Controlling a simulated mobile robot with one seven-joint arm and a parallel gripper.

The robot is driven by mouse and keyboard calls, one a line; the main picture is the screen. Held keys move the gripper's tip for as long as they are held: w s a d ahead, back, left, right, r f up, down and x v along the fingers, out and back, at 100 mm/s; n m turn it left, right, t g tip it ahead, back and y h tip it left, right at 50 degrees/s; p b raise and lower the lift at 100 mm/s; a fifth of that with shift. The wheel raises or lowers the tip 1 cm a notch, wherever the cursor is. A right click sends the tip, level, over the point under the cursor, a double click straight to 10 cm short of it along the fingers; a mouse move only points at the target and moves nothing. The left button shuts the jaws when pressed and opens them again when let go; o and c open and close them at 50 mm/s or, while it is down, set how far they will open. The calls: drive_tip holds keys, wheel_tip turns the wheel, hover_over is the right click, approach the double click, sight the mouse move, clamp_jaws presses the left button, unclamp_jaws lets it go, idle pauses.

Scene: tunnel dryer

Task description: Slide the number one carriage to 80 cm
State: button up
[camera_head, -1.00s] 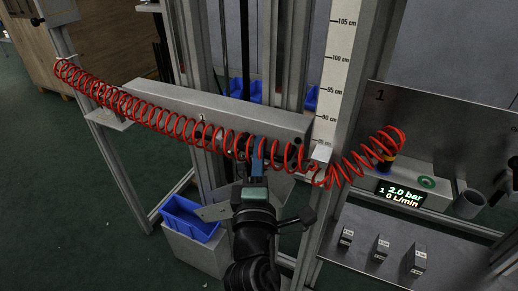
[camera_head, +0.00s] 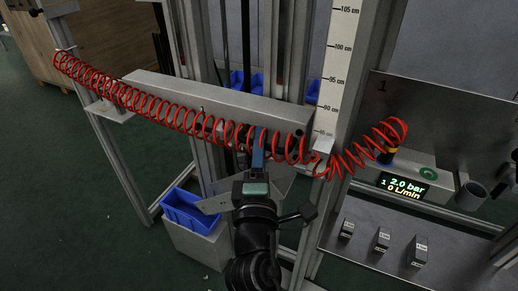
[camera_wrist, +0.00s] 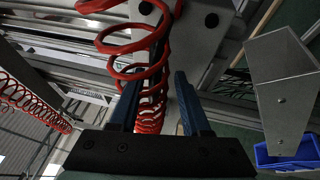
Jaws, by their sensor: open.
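The carriage is a grey horizontal beam (camera_head: 225,100) across the vertical posts, marked with a small 1. Its right end is beside the white centimetre scale (camera_head: 337,70), and a pale pointer block (camera_head: 324,146) sits just below the 85 cm mark. My gripper (camera_head: 258,132) is in front of the beam's lower right part, its blue fingers pointing up at it. In the wrist view the two fingers (camera_wrist: 158,80) stand apart, with red coils and something dark between them. I cannot tell whether they touch it. The carriage's handle or lock is hidden behind hose and fingers.
A red coiled hose (camera_head: 155,112) runs across the beam to a fitting on the right panel (camera_head: 440,125). A display (camera_head: 402,187) reads 2.0 bar, 0 L/min. Small weights (camera_head: 382,240) stand on the lower right shelf. A blue bin (camera_head: 190,210) is at lower left.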

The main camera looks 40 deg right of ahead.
drive_tip(key=b+v, duration=0.2)
drive_tip(key=v, duration=1)
drive_tip(key=shift+s+a, duration=0.25)
drive_tip(key=shift+s, duration=0.05)
drive_tip(key=shift+w+r, duration=0.1)
drive_tip(key=w+a+r+m+t+y, duration=0.2)
drive_tip(key=w+a+r+m, duration=0.15)
drive_tip(key=r, duration=0.35)
drive_tip(key=w+a+r+m+t+y, duration=0.1)
drive_tip(key=w+a+r+m+t, duration=0.2)
drive_tip(key=r, duration=0.5)
drive_tip(key=w+a+r+m+t+y, duration=0.1)
drive_tip(key=a+r+m+t+y, duration=0.2)
drive_tip(key=r, duration=0.4)
drive_tip(key=s+a+r+t+y+p, duration=0.1)
drive_tip(key=s+a+r+t+y, duration=0.25)
drive_tip(key=a+r, duration=0.4)
drive_tip(key=s+a+r+t+y, duration=0.2)
drive_tip(key=a+r+y, duration=0.3)
drive_tip(key=r, duration=0.5)
wheel_tip(320, 180, up, 35)
drive_tip(key=p, duration=3.6)
drive_tip(key=shift+w+d, duration=0.2)
drive_tip(key=shift+w, duration=0.1)
drive_tip(key=shift+d+r, duration=0.1)
